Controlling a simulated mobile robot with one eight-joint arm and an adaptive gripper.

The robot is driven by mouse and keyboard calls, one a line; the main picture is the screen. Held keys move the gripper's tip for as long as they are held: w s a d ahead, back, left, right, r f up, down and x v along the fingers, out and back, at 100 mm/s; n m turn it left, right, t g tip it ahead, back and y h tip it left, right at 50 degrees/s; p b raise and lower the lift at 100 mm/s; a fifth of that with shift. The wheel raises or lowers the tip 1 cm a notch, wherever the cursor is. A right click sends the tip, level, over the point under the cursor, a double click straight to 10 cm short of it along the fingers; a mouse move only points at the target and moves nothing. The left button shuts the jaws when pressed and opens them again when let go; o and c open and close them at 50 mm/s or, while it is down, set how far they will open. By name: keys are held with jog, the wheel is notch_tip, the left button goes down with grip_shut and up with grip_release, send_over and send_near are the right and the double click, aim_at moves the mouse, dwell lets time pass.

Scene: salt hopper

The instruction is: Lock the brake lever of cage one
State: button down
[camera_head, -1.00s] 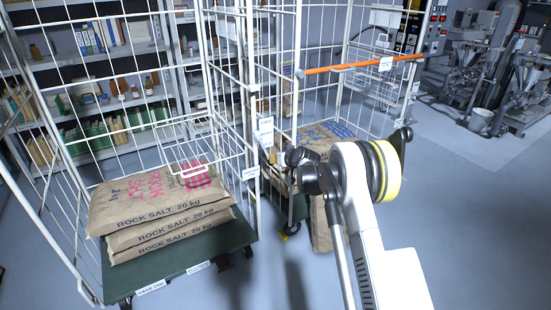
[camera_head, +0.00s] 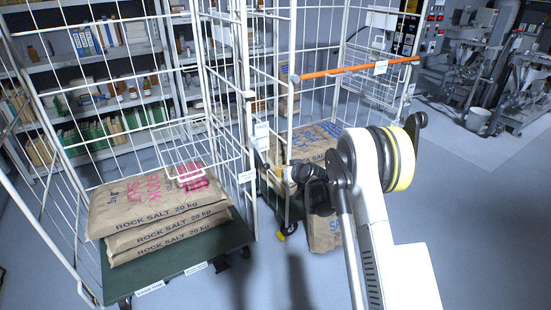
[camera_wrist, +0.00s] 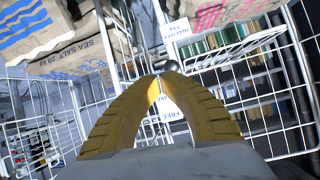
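Cage one (camera_head: 105,251), the left wire cage, has a green base with its name label on the front edge and rock salt sacks on it. On its right side are a white label (camera_head: 261,131) and a lower label (camera_head: 248,176). In the wrist view a dark round knob (camera_wrist: 171,66), apparently the brake lever's end, lies just beyond my fingertips. A label reading FREE (camera_wrist: 180,133) is partly hidden behind the fingers. My gripper (camera_wrist: 160,77) has its yellow fingertips together with nothing visible between them; contact with the knob cannot be told. It reaches cage one's right side in the head view (camera_head: 274,171).
A second cage (camera_head: 293,60) with an orange bar (camera_head: 345,70) stands close on the right, holding sacks. A yellow pedal (camera_head: 281,237) is low at its wheel. Shelves (camera_head: 100,108) are behind.

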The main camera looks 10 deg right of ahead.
jog(key=shift+s+d+f, duration=0.1)
jog(key=shift+s+f, duration=0.15)
jog(key=shift+s, duration=0.25)
jog(key=shift+s+d+f, duration=0.1)
jog(key=shift+s+f, duration=0.1)
jog(key=shift+s, duration=0.25)
